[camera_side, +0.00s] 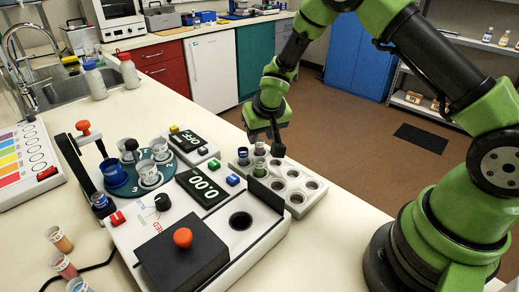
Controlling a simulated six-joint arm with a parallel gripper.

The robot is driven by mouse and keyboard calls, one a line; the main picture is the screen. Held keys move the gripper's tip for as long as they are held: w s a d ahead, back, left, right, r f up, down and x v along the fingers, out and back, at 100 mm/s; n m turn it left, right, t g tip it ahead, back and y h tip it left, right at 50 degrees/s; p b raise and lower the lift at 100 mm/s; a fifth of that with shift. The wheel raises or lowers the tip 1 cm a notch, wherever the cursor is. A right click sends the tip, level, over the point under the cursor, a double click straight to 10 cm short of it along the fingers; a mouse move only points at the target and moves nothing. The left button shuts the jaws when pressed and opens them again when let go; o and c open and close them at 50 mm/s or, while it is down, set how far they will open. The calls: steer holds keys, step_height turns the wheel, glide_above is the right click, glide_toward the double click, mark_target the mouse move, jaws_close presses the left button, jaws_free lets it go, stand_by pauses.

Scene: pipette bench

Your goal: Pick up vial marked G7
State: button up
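My gripper (265,146) is pointing down over the back-left end of a pale rack (310,203) with round holes. Its two dark fingers are apart, with a small light-topped vial (260,149) showing between them. I cannot tell whether the fingers touch it. A dark blue vial (243,155) stands just left of it in the rack, and another vial (260,166) shows just in front. No marking G7 can be read on any vial at this size.
A white instrument with a display (205,188) and an orange-knobbed black block (182,250) stands left of the rack. A round holder (128,187) carries several cups. Loose vials (62,266) stand at the front left. Several rack holes are empty.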

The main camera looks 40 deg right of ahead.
mark_target(259, 140)
steer(key=x, duration=0.3)
steer(key=shift+d+f, duration=0.1)
steer(key=shift+f, duration=0.15)
steer(key=c, duration=0.7)
